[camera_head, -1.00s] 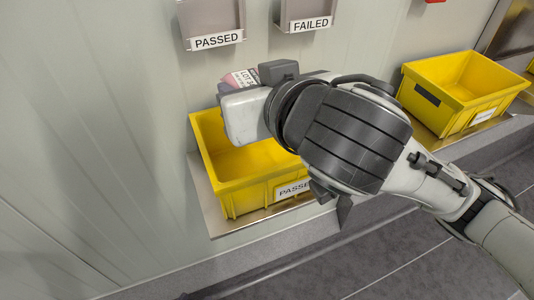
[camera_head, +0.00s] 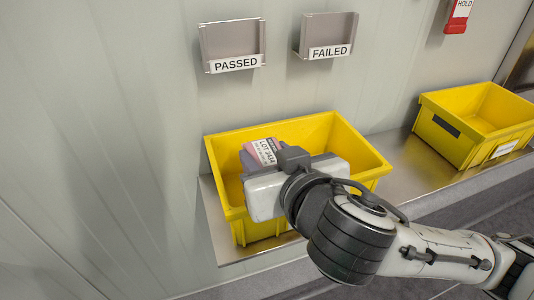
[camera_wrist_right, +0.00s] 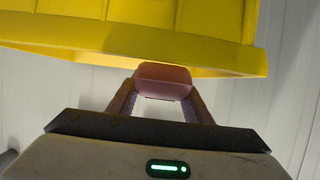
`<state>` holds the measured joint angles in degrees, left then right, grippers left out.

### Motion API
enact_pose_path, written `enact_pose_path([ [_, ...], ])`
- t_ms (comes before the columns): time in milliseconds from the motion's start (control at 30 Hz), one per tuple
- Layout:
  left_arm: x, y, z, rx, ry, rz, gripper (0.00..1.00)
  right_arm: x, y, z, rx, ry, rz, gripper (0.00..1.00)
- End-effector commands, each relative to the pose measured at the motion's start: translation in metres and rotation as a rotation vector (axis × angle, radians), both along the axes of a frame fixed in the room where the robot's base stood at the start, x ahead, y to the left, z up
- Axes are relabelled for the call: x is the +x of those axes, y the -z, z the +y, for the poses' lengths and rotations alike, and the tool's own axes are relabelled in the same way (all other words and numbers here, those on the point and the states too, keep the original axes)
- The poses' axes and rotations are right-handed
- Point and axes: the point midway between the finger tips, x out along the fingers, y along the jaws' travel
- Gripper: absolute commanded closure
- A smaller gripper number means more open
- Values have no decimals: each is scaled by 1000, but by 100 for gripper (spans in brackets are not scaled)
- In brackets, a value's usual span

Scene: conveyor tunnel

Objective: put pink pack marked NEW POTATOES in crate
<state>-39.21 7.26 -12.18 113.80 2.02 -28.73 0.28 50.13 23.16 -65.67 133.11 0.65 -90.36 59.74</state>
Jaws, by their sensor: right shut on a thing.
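The pink pack (camera_head: 262,152) with a white lot label is in the head view, over the near-left part of the yellow crate (camera_head: 348,128). My right gripper (camera_wrist_right: 162,85) is shut on the pack in the right wrist view, where the pack (camera_wrist_right: 163,78) sits between the two fingers beside the crate wall (camera_wrist_right: 230,57). I cannot tell whether the pack touches the crate. The words NEW POTATOES cannot be read. My arm hides the crate's front and its label. My left gripper is not in view.
A PASSED holder (camera_head: 233,45) and a FAILED holder (camera_head: 327,36) hang on the wall above. A second yellow crate (camera_head: 478,125) stands to the right on the metal shelf (camera_head: 402,160). A red HOLD holder (camera_head: 458,15) is at upper right.

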Motion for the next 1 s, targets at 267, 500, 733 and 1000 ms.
enact_pose_path([
  [267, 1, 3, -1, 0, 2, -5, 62, 0, 8, 0, 1, -1, -3, 95],
  [500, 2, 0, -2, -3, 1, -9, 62, 0, 9, 0, 0, 0, -1, 36],
  [733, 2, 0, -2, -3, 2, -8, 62, 0, 9, 0, -1, 0, 0, 36],
  [1000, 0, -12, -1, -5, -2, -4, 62, -4, -12, 1, 0, -9, 2, 36],
])
